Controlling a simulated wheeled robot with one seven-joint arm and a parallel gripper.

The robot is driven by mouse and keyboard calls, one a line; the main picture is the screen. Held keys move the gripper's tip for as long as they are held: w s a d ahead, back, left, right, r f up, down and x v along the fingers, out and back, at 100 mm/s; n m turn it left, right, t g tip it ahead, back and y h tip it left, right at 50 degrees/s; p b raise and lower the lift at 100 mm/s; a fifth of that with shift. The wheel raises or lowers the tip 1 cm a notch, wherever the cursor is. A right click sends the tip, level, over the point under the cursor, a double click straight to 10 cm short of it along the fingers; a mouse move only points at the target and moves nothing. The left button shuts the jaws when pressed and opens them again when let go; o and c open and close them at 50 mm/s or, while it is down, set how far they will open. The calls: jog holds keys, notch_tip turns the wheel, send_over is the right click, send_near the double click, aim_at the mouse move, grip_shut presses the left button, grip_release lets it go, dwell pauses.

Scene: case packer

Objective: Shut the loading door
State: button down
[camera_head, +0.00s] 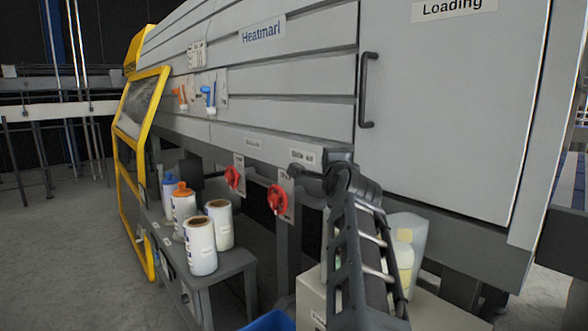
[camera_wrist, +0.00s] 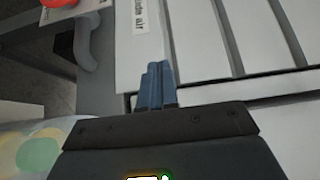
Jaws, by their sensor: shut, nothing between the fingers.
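The grey loading door (camera_head: 450,110), labelled "Loading", fills the right of the head view. Its black bar handle (camera_head: 367,90) is on its left side. The door looks nearly in line with the slatted panel; I cannot tell whether it is fully shut. A dark strip runs between the slats and a pale panel (camera_wrist: 295,130), likely the door, in the wrist view. My gripper (camera_head: 303,172) is below and left of the handle, apart from it, near a small label under the slats. Its blue-grey fingers (camera_wrist: 157,82) are together and empty in the wrist view.
Two red valve knobs (camera_head: 277,198) (camera_head: 234,177) sit left of my arm. White bottles (camera_head: 201,246) stand on a grey bench (camera_head: 225,268) at lower left. A yellow-framed guard (camera_head: 118,165) stands farther left. Open floor (camera_head: 60,240) lies at far left.

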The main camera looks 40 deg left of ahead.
jog(key=s+a, duration=0.2)
jog(key=s, duration=0.6)
jog(key=shift+s, duration=0.25)
jog(key=shift+f, duration=0.1)
